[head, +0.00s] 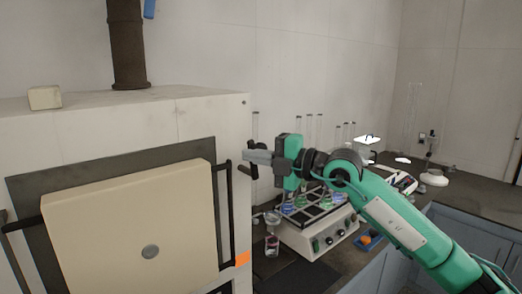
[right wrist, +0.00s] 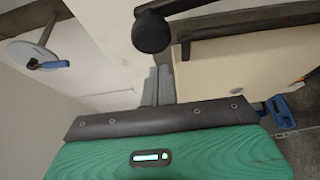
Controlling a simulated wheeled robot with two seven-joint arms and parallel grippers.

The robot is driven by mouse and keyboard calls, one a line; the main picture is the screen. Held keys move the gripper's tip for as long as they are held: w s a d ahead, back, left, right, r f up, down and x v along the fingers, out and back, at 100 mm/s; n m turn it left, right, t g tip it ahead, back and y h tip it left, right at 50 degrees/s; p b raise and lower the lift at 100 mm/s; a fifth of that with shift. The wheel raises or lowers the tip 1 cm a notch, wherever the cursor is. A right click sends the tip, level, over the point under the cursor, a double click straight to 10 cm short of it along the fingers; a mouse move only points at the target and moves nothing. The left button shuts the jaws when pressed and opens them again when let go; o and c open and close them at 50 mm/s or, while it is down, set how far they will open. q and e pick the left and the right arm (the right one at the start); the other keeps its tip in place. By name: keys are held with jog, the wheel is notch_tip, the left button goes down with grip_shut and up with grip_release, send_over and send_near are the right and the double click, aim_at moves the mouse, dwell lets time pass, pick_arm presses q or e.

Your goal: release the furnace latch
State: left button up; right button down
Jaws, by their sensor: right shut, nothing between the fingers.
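The furnace (head: 125,115) is a large pale box at the left. Its thick beige door (head: 115,230) lies against the dark front frame, with a round grey disc near its middle. A dark latch handle (head: 247,171) sticks out at the furnace's right front edge, beside a black vertical bar. In the right wrist view the latch handle's round black knob (right wrist: 152,32) is large and close. My right gripper (head: 249,156) is shut and empty, its fingers at the handle; its fingertips (right wrist: 157,72) appear just below the knob. I cannot tell whether they touch. My left gripper is out of view.
A shaker (head: 320,232) with colored flasks stands on the dark bench right of the furnace, under my right arm. A small jar (head: 271,245) stands before it. A pale block (head: 45,97) and a dark flue pipe (head: 127,45) are on the furnace top.

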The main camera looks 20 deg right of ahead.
aim_at(263, 146)
jog(key=shift+w+d, duration=0.2)
jog(key=shift+d, duration=0.25)
jog(key=shift+w+d, duration=0.2)
jog(key=shift+d, duration=0.25)
jog(key=m, duration=0.1)
jog(key=d+m+t+p, duration=0.1)
jog(key=d+m, duration=0.1)
jog(key=shift+w+d+r+y, duration=0.25)
jog(key=shift+w+r+y, duration=0.1)
jog(key=shift+w+y, duration=0.05)
jog(key=shift+d+m+t+p, duration=0.25)
jog(key=shift+m+t+p, duration=0.05)
jog(key=shift+m+t, duration=0.1)
jog(key=shift+w, duration=0.1)
